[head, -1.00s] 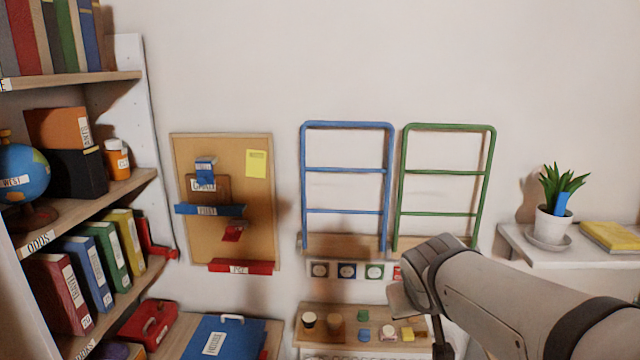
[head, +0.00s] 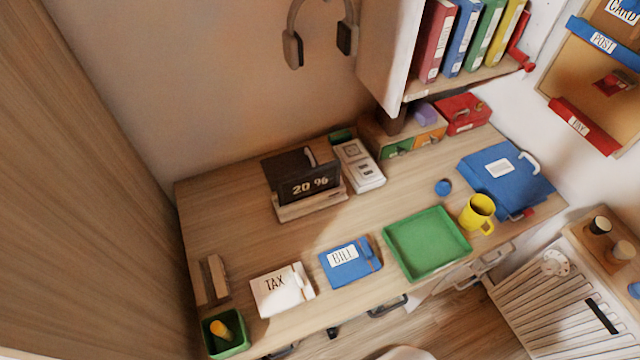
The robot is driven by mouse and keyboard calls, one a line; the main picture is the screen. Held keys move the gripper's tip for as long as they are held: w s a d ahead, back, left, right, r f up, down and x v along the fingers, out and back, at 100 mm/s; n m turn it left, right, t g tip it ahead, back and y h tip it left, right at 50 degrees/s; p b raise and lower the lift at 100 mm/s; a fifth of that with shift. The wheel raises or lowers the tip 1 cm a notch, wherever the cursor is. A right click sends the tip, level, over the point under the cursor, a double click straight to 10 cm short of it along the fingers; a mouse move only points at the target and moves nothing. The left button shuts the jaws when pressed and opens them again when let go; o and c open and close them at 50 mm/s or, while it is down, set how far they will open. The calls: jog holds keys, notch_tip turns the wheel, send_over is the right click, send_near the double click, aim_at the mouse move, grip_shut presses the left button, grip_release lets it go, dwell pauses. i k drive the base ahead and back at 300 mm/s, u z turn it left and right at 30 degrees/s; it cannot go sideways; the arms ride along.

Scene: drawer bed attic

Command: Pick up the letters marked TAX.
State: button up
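A white bundle of letters marked TAX (head: 284,300) lies on the wooden desk near its front edge, with a narrow band along its right side. A blue bundle marked BILL (head: 352,268) lies to its right, a small gap apart. My gripper cannot be made out in the head view now; only a small pale piece, perhaps part of my arm, shows at the bottom edge. A red holder marked TAX (head: 583,127) is on the cork board at the far right.
A green tray (head: 393,236) and a yellow mug (head: 478,213) stand right of the bundles. A green box (head: 237,350) stands at the desk's front left corner. A dark display (head: 291,182) is behind. A wooden panel (head: 85,190) borders the left side.

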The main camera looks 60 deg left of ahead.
aim_at(276, 292)
jog(key=u, duration=2.45)
jog(key=k, duration=1.1)
jog(key=u, duration=0.3)
jog(key=i, duration=1.2)
jog(key=z, duration=0.45)
